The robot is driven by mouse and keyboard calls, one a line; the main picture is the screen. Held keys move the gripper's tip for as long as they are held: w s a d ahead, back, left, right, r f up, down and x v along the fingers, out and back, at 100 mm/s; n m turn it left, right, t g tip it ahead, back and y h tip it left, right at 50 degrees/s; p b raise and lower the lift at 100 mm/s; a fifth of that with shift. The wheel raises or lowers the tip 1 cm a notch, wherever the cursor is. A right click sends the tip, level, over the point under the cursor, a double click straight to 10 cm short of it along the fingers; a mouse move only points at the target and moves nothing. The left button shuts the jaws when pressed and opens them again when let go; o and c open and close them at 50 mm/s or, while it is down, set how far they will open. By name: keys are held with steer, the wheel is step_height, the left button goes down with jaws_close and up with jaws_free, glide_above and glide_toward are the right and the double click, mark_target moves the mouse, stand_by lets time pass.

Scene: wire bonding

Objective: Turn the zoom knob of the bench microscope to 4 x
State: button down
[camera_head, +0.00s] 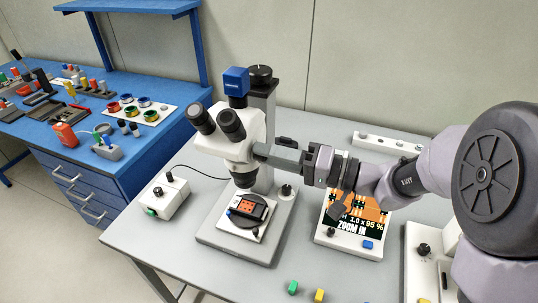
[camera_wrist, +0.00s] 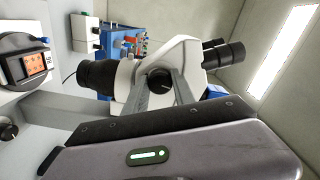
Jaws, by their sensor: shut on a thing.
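The white bench microscope (camera_head: 242,152) stands on the grey table with its eyepieces toward the left. My gripper (camera_head: 260,150) reaches in from the right and meets the side of the microscope head, hiding the knob in the head view. In the wrist view, the black zoom knob (camera_wrist: 159,79) sits on the side of the microscope (camera_wrist: 188,58), between the two fingers of my gripper (camera_wrist: 162,82). The fingers are shut on the knob. The screen (camera_head: 345,224) reads "1.0 x", "95 %" and "ZOOM IN"; my arm covers its upper part.
A small board (camera_head: 247,209) lies on the microscope stage. A white control box (camera_head: 167,195) stands left of the base (camera_head: 213,236). A white strip (camera_head: 378,141) lies behind my arm. Green (camera_head: 293,287) and yellow (camera_head: 319,295) blocks lie at the front. A blue workbench (camera_head: 125,175) is at left.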

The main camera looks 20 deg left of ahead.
steer(key=shift+m+p, duration=10.8)
steer(key=shift+m, duration=6)
steer(key=c, duration=1)
jaws_free()
steer(key=shift+c, duration=0.2)
